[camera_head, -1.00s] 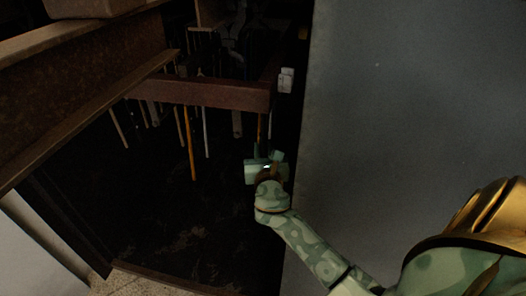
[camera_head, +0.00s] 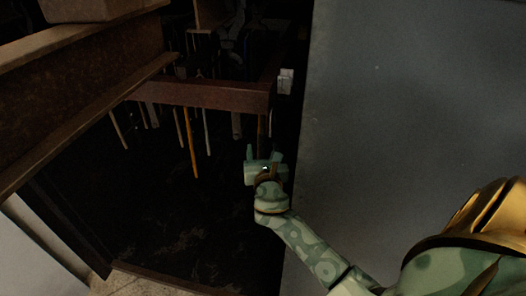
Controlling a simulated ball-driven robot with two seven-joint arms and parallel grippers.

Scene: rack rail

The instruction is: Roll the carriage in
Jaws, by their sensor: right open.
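A brown rusty crossbar (camera_head: 205,95) runs level across the dark rack, with several thin rods hanging below it, one of them an orange rod (camera_head: 191,150). I cannot tell which part is the carriage. My right gripper (camera_head: 263,154), pale green, is open below the right end of the crossbar, its fingers pointing up and away from me. A thin dark upright piece shows just above it, and I cannot tell whether it lies between the fingers. I see nothing held. My left gripper is not in view.
A large grey panel (camera_head: 410,110) stands close on the right of my right arm. A heavy rusty beam (camera_head: 80,85) slants across the left. A small white block (camera_head: 286,82) is at the crossbar's right end. The space below is dark.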

